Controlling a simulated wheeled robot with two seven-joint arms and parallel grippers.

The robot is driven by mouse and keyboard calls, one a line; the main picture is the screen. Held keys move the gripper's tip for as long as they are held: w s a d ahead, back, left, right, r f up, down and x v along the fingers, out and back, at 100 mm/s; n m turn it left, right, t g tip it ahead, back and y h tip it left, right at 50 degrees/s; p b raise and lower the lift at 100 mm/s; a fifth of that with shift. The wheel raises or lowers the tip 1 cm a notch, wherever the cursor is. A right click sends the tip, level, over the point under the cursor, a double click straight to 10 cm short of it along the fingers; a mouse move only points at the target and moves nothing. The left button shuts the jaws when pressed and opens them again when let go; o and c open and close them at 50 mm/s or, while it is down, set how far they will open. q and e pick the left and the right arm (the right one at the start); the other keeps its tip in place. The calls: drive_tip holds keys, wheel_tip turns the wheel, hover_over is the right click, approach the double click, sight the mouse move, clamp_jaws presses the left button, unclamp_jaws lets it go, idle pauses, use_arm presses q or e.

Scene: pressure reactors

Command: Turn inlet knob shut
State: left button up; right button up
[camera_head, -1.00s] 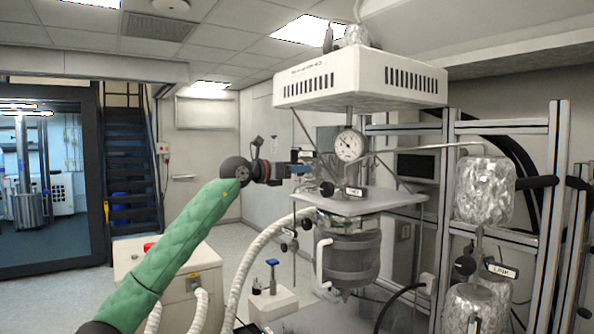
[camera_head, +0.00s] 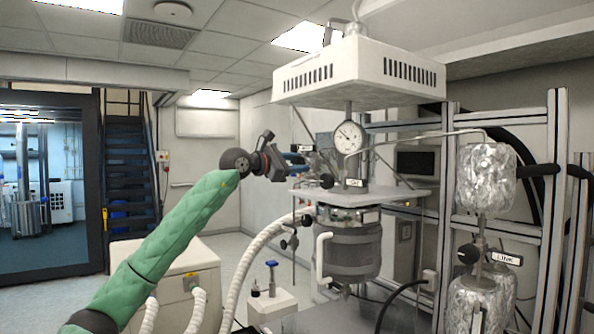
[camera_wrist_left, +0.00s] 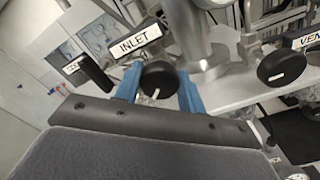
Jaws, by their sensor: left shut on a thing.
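The inlet knob (camera_wrist_left: 158,80) is a black round knob with a short white mark, below the white INLET label (camera_wrist_left: 136,41) in the left wrist view. The blue fingers of my left gripper (camera_wrist_left: 160,88) stand on both sides of it and are shut on it. In the head view my left gripper (camera_head: 308,170) reaches in from the left to the reactor's valves under the white hood. There the knob is small and partly hidden by the fingers. My right gripper is in neither view.
The VENT knob (camera_wrist_left: 281,67) is close to the right of the fingers. Another labelled black knob (camera_wrist_left: 97,72) is close on the left. A pressure gauge (camera_head: 350,136) stands above the metal plate (camera_head: 385,198), with the reactor vessel (camera_head: 350,250) below. Foil-wrapped vessels (camera_head: 487,180) stand right.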

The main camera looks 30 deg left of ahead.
use_arm(q)
drive_tip(key=m+b, duration=0.2)
drive_tip(key=m, duration=0.4)
drive_tip(key=shift+f+m, duration=0.15)
drive_tip(key=shift+m, duration=0.25)
drive_tip(key=shift+m+b, duration=0.35)
drive_tip(key=shift+m, duration=0.35)
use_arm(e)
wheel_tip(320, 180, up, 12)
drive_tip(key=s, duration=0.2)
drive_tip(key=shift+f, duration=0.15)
use_arm(q)
drive_tip(key=shift+d, duration=0.1)
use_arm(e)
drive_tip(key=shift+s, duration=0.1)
use_arm(q)
drive_tip(key=o, duration=1)
drive_tip(key=shift+c, duration=0.2)
drive_tip(key=shift+s, duration=0.15)
